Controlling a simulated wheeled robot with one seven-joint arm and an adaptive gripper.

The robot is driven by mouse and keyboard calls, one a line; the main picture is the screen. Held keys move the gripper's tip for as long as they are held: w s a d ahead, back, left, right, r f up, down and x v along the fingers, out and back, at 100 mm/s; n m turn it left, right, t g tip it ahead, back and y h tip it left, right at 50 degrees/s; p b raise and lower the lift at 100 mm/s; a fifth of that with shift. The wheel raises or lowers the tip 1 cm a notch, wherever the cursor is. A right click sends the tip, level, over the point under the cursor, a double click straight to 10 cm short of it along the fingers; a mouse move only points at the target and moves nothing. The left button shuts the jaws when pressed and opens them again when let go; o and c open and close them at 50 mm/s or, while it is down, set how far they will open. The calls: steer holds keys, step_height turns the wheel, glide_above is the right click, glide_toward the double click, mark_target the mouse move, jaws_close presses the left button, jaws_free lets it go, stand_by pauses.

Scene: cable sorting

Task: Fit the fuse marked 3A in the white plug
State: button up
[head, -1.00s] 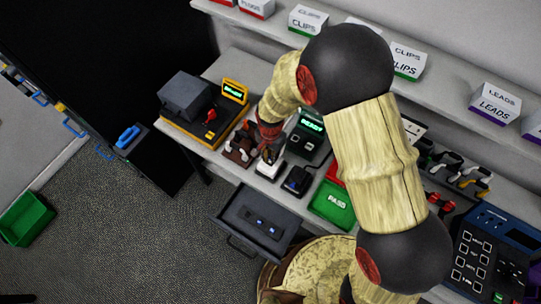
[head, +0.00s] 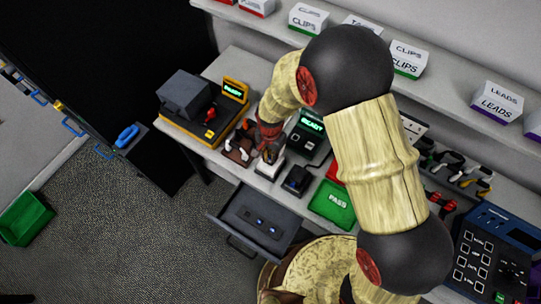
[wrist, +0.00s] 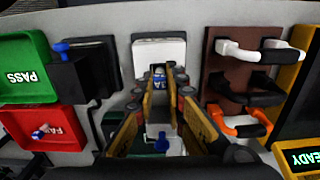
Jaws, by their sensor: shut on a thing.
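My gripper (wrist: 158,88) is shut on a small fuse (wrist: 158,71), pale with a blue band, whose marking I cannot read. The gripper points down over a white block (wrist: 160,50), which I take to be the white plug; it also shows under the gripper in the head view (head: 268,169). In the wrist view the fuse overlaps the plug's near side. I cannot tell whether it touches the plug or sits in it. The fingers hide part of the plug.
An open grey drawer (head: 229,229) holds several small blue-marked pieces. A brown rack (wrist: 222,62) with white, black and orange plugs stands right of the gripper in the wrist view. Green PASS (wrist: 22,62) and red FAIL (wrist: 62,118) trays lie left, near a black box (wrist: 75,78).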

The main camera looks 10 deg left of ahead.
steer(key=shift+f+b, duration=0.4)
steer(key=shift+f, duration=0.05)
stand_by(1.0)
steer(key=o, duration=0.9)
steer(key=shift+c, duration=0.2)
steer(key=shift+o, duration=1)
steer(key=o, duration=0.4)
steer(key=shift+r, duration=0.1)
steer(key=shift+r+p, duration=2.45)
steer(key=shift+r, duration=1.5)
